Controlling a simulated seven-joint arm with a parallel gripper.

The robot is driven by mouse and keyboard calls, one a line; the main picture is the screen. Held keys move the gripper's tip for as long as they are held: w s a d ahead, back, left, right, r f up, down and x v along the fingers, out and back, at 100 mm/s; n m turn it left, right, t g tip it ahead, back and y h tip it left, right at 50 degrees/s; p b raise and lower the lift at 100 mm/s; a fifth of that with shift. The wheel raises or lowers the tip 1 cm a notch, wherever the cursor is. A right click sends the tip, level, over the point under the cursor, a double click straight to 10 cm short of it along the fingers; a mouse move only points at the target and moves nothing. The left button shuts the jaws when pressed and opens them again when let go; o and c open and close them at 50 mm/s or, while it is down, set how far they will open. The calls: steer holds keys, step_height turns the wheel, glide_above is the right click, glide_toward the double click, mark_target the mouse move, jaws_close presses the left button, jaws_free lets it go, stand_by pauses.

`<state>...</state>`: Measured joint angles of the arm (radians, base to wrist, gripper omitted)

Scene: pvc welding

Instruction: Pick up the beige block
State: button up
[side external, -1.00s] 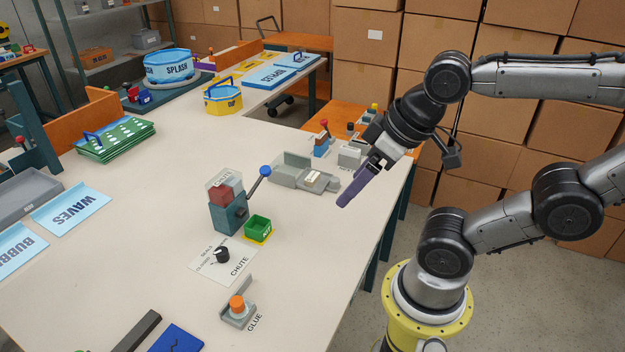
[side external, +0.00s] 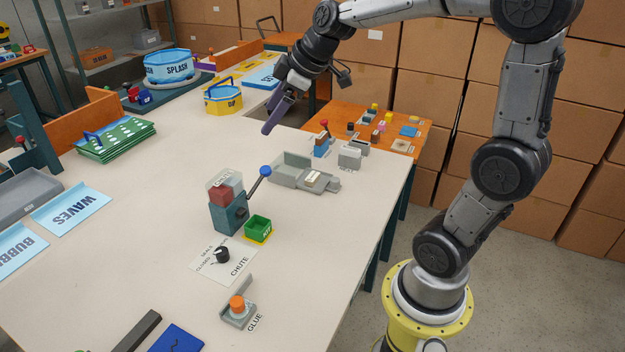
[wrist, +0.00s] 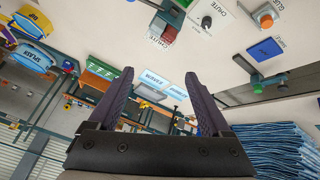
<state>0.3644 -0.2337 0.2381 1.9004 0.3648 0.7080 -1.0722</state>
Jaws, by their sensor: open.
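A small beige block (side external: 313,180) sits on the right part of a grey fixture (side external: 290,167) on the white table, near the table's right edge. My gripper (side external: 270,126) is in the air over the far part of the table, up and to the left of the block in the side view. In the wrist view my gripper's two purple fingers (wrist: 158,85) are wide apart, with nothing held between them. I cannot make out the beige block in the wrist view.
Close to the fixture stand a blue block with a red-knobbed lever (side external: 321,145) and a grey block (side external: 350,157). The chute machine (side external: 228,205) with its blue-knobbed lever stands nearer. An orange table (side external: 385,130) behind holds several small parts. The left-middle tabletop is clear.

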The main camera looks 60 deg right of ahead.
steer(key=w+d+f+m, duration=0.1)
steer(key=w+d+f, duration=0.15)
steer(key=d, duration=0.25)
steer(key=w+d+f, duration=0.2)
steer(key=d+f, duration=0.2)
steer(key=d, duration=0.2)
steer(key=m+g, duration=0.3)
steer(key=m, duration=0.2)
glide_toward(312, 176)
steer(key=shift+t, duration=0.3)
steer(key=x, duration=0.8)
steer(key=shift+s+f, duration=0.2)
steer(key=shift+f, duration=0.15)
steer(key=c, duration=1)
steer(key=shift+r, duration=0.1)
